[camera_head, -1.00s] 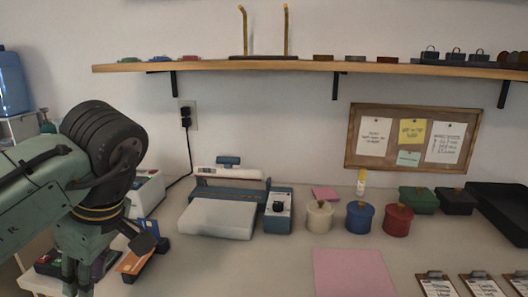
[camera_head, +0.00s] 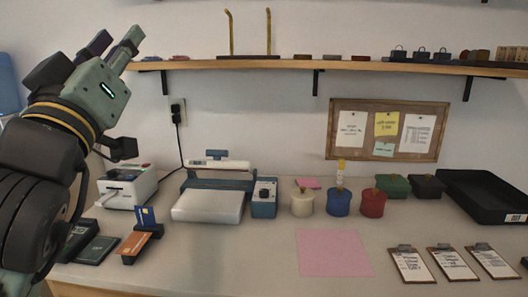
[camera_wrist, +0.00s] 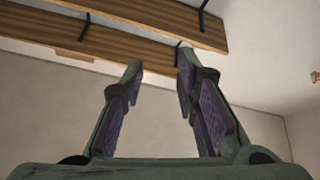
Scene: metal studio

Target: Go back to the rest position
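My gripper (camera_head: 115,46) is raised at the upper left in the head view, its fingers pointing up and to the right in front of the wall. In the wrist view, my gripper (camera_wrist: 160,85) has its two purple-padded fingers spread apart with nothing between them. The wrist view looks up at the wall and the underside of wooden shelves (camera_wrist: 85,42). My gripper touches no object that I can see.
The table holds a white-and-blue device (camera_head: 208,204), a card machine (camera_head: 126,188), cards in a holder (camera_head: 138,240), lidded pots (camera_head: 338,204), a pink sheet (camera_head: 334,253), clipboards (camera_head: 411,264) and a black tray (camera_head: 486,196). A shelf (camera_head: 330,65) runs along the wall.

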